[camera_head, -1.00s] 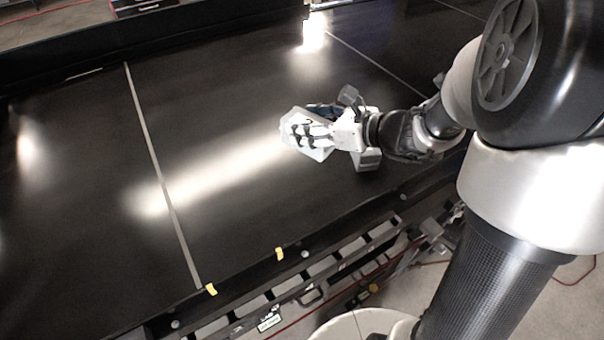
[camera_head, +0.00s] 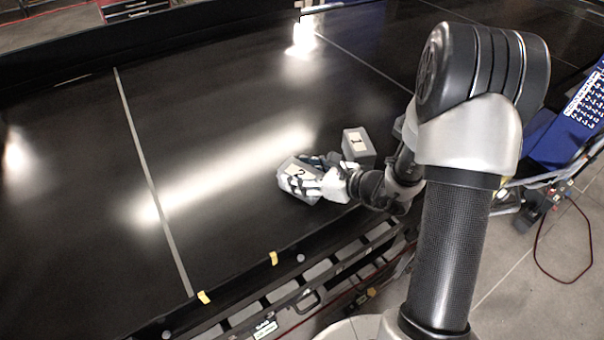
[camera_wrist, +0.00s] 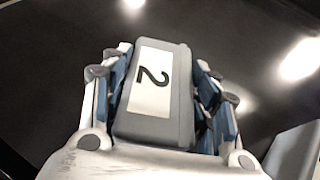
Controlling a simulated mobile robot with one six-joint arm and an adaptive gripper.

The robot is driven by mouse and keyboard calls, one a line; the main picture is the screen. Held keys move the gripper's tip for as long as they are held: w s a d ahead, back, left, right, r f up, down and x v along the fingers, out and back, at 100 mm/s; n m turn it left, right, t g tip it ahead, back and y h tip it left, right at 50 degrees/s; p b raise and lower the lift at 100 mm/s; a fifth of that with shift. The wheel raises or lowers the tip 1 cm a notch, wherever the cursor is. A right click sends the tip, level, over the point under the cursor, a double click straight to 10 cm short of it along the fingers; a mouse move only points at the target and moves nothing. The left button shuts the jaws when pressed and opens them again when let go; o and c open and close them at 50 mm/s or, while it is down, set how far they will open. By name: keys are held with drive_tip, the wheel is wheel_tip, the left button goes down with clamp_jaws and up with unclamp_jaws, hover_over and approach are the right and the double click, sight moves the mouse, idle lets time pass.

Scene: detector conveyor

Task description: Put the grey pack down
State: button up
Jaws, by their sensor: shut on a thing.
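The grey pack (camera_head: 299,181) has a white label marked 2. My gripper (camera_head: 312,181) is shut on it, low over the black conveyor belt (camera_head: 230,110); I cannot tell whether the pack touches the belt. In the wrist view the pack (camera_wrist: 182,115) sits between the blue-padded fingers of my gripper (camera_wrist: 160,95), label towards the camera. Its underside is hidden.
Another grey pack (camera_head: 357,146), labelled 1, stands on the belt just behind and right of my gripper. Yellow tape marks (camera_head: 204,297) lie on the near rail. The belt to the left is clear. A blue panel (camera_head: 570,120) stands at the right.

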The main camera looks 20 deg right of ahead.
drive_tip(key=shift+r, duration=0.15)
drive_tip(key=shift+s, duration=0.1)
drive_tip(key=shift+f, duration=0.25)
drive_tip(key=o, duration=1.4)
drive_tip(key=shift+r, duration=0.1)
